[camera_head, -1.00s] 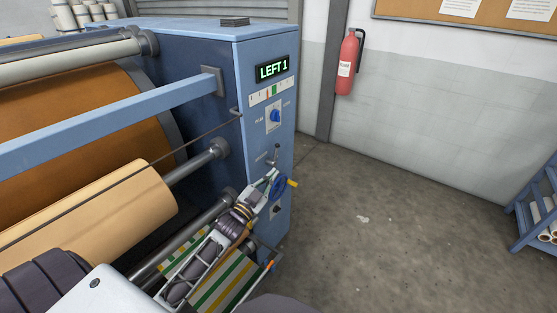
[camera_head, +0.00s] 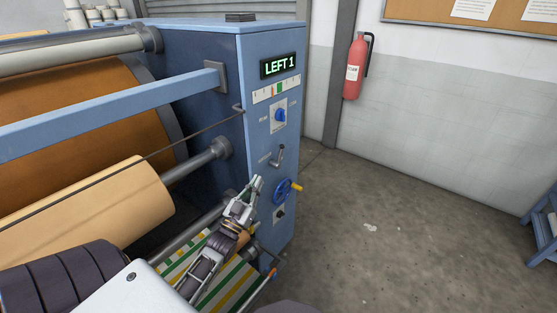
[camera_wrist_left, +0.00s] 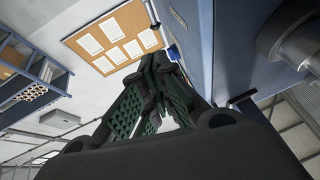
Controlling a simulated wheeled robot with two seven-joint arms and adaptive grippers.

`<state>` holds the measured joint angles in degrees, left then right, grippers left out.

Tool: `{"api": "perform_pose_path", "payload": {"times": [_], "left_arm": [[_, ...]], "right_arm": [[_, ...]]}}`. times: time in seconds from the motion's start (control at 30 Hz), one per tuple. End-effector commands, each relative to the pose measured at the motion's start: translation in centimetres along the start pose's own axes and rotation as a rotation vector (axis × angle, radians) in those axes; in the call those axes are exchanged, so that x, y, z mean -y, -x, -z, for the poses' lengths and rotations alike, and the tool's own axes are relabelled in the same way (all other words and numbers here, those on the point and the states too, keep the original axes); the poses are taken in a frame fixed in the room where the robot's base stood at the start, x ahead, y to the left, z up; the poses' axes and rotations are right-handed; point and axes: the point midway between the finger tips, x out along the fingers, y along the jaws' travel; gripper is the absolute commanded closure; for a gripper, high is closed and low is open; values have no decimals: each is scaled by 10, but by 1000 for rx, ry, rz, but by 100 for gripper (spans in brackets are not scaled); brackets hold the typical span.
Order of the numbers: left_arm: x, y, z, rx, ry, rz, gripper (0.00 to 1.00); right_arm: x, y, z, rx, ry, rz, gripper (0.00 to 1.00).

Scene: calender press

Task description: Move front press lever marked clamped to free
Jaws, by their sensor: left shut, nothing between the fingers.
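The label beside the lever is too small to read. My left gripper (camera_head: 256,184) is below and left of the lever, apart from it, with its tips near the handwheel's left side. In the left wrist view its dark green-padded fingers (camera_wrist_left: 155,100) show beside the blue panel, shut with nothing held. My right gripper is not in view.
A blue crossbar (camera_head: 110,112) and a tan roll (camera_head: 90,213) lie to the left. A red extinguisher (camera_head: 355,68) hangs behind.

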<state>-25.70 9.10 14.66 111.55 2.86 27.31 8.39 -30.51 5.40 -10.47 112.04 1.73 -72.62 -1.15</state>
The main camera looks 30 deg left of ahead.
Motion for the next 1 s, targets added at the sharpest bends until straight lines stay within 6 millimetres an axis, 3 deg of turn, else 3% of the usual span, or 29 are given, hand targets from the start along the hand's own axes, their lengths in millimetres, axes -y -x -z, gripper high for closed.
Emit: {"api": "perform_pose_path", "payload": {"times": [0.53, 1.0], "left_arm": [[0, -4, 0, -1, 0, 0, 100], [0, -40, 0, -1, 0, 0, 100]], "right_arm": [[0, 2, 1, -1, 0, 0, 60], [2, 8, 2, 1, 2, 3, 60]]}}
